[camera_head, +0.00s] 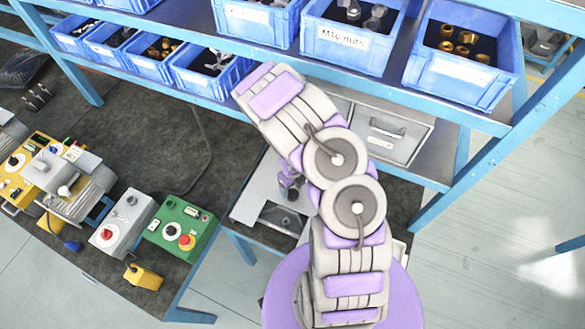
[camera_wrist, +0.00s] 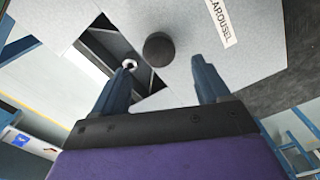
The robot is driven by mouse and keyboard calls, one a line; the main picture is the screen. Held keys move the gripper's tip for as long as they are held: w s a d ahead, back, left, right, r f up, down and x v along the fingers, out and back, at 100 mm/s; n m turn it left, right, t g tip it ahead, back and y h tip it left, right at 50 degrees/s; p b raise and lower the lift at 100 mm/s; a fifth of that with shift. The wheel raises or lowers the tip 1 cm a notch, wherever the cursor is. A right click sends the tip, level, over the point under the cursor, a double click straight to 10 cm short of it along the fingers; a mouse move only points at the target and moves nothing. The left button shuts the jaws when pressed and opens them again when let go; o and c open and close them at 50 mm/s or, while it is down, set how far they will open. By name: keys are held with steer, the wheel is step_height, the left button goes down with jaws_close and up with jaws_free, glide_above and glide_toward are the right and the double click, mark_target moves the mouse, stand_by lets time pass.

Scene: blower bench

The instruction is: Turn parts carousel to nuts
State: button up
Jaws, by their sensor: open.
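The parts carousel (camera_wrist: 185,22) is a pale grey flat-topped housing with a partly visible "CAROUSEL" label (camera_wrist: 219,20). A round black knob (camera_wrist: 160,48) stands on its top. Beside the knob is a dark cut-out (camera_wrist: 112,42); a small pale ring-shaped part shows in it near my left finger, too small to name. My gripper (camera_wrist: 164,66) is open, its two blue-grey fingers apart, with the knob between and just beyond the tips. I see no contact. In the head view the carousel (camera_head: 252,206) is partly hidden behind my arm.
A blue shelf with blue bins (camera_head: 345,48), one labelled M16 nuts, runs across the back. A grey drawer unit (camera_head: 395,137) stands right of my arm. A green control box (camera_head: 181,228) and a grey one (camera_head: 122,222) sit on the dark bench to the left.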

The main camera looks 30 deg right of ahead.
step_height(320, 180, up, 11)
steer(key=shift+r+p, duration=0.2)
steer(key=shift+p, duration=0.1)
stand_by(0.6)
